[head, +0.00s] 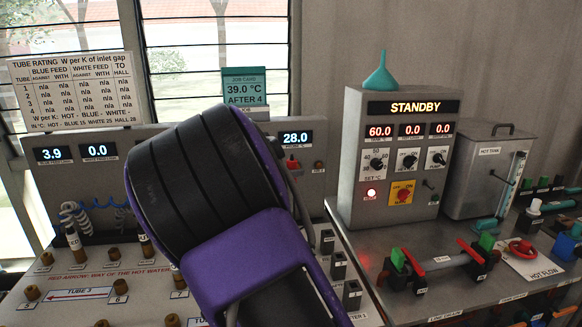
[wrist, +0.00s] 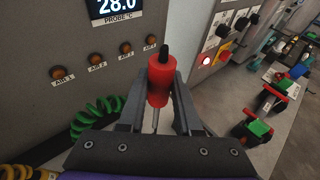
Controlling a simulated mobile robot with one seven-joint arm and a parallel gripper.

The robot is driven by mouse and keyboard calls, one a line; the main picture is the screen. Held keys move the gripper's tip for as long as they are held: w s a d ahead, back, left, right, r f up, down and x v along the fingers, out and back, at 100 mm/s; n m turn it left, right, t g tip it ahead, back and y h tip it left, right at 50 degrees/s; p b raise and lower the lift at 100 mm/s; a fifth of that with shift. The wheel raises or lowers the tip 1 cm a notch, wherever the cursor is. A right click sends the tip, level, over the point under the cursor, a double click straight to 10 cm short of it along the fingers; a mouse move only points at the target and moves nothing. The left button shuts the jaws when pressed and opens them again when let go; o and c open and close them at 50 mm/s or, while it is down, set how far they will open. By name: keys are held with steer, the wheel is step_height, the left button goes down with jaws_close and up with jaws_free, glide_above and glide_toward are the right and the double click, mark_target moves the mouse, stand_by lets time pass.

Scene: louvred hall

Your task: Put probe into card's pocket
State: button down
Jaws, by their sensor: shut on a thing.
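The probe (wrist: 160,82) has a red handle with a black top and a thin metal rod pointing down. My gripper (wrist: 161,98) is shut on its red handle, in front of the grey panel. In the head view, a small red part that looks like the probe (head: 292,164) shows just right of my purple and black arm, below the 28.0 display. The rest of the gripper is hidden there by the arm. The teal job card (head: 244,84), reading 39.0 °C AFTER 4, stands upright above the panel. A grey holder (head: 254,113) marked JOB is at its foot, partly hidden by the arm.
The probe display (wrist: 117,6) and several brown AIR sockets (wrist: 94,58) are on the panel beside the gripper. A green coiled lead (wrist: 98,118) lies at left. The STANDBY control box (head: 395,155), with a teal funnel (head: 381,74) on top, stands right of the card.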

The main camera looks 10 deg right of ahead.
step_height(320, 180, down, 6)
steer(key=shift+r+b, duration=0.1)
steer(key=shift+b, duration=0.55)
steer(key=shift+f, duration=0.4)
steer(key=shift+f+b, duration=0.35)
steer(key=shift+b, duration=0.2)
step_height(320, 180, down, 8)
steer(key=b, duration=0.6)
stand_by(1.5)
steer(key=c, duration=0.5)
jaws_free()
steer(key=shift+r, duration=0.1)
